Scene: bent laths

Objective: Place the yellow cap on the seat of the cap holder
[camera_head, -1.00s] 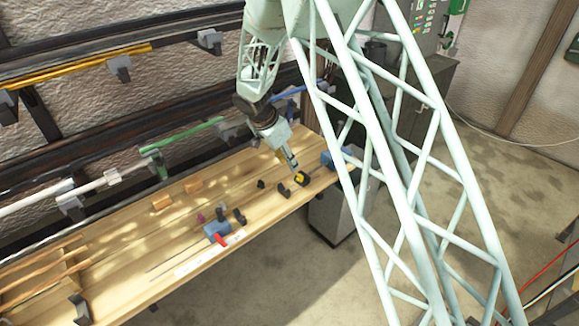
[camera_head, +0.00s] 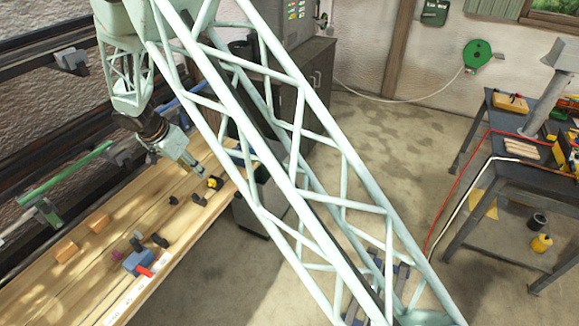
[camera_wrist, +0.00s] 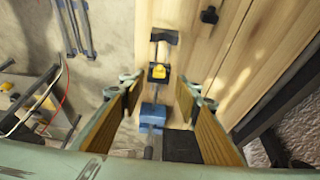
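The yellow cap (camera_head: 212,183) sits at a small black block near the right end of the wooden bench. It also shows in the wrist view (camera_wrist: 159,72), with the black block around it; I cannot tell whether this block is the cap holder. A black bracket-like piece (camera_wrist: 164,37) stands just beyond it, and it shows in the head view (camera_head: 199,200). My gripper (camera_wrist: 165,90) is open, with its two padded fingers wide apart and nothing held between them. In the head view my gripper (camera_head: 202,174) is above and just left of the cap.
A blue clamp (camera_wrist: 152,115) is near the cap at the bench end. Another blue block (camera_head: 138,262) with a red part lies farther along the bench. A dark table with tools (camera_head: 500,170) stands at right.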

